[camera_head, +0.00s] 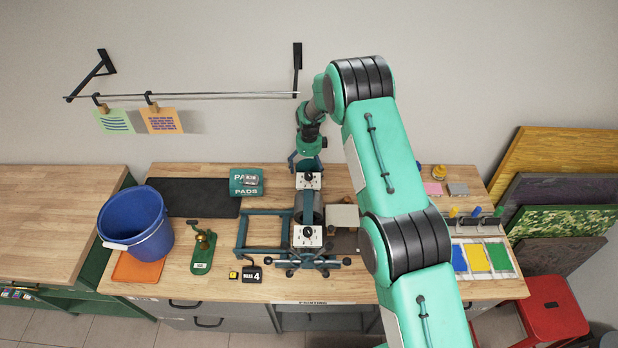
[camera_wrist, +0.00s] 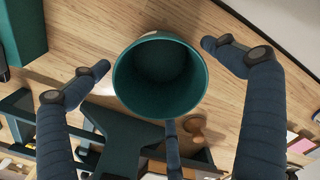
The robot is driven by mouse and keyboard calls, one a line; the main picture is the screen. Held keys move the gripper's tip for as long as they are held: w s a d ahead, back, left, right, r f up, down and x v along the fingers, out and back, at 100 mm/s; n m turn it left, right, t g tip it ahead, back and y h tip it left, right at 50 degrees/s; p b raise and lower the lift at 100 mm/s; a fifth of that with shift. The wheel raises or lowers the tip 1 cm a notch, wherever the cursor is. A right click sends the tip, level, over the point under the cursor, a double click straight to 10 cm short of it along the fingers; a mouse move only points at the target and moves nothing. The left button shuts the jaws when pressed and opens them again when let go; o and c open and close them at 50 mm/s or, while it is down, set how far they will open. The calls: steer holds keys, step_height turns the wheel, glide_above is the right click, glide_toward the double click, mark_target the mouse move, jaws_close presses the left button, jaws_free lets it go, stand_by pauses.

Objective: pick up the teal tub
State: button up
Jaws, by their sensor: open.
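The teal tub (camera_wrist: 160,95) shows in the wrist view as a round, open-topped, dark teal vessel. It stands upright on the wooden bench, and I look down into its empty inside. My gripper (camera_wrist: 160,60) is open, with one finger to the left of the tub, one to the right and a third at its near side. The side fingers are apart from the wall; I cannot tell whether the third touches it. In the head view my gripper (camera_head: 307,157) is at the back of the bench behind the press, and the tub is largely hidden there.
The teal press (camera_head: 265,232) stands close in front of my gripper. A teal box of pads (camera_head: 245,188) lies to the left, beside a black mat (camera_head: 195,197). A blue bucket (camera_head: 135,222) stands at the far left. The wall is close behind.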

steer(key=shift+c, duration=0.3)
steer(key=c, duration=1.3)
steer(key=shift+r, duration=0.15)
step_height(320, 180, up, 7)
steer(key=b, duration=0.1)
steer(key=s+d+b, duration=0.1)
steer(key=s+d, duration=0.2)
steer(key=d, duration=0.5)
steer(key=s+d+b, duration=0.1)
steer(key=s+d, duration=0.3)
steer(key=d, duration=0.4)
steer(key=shift+d, duration=0.3)
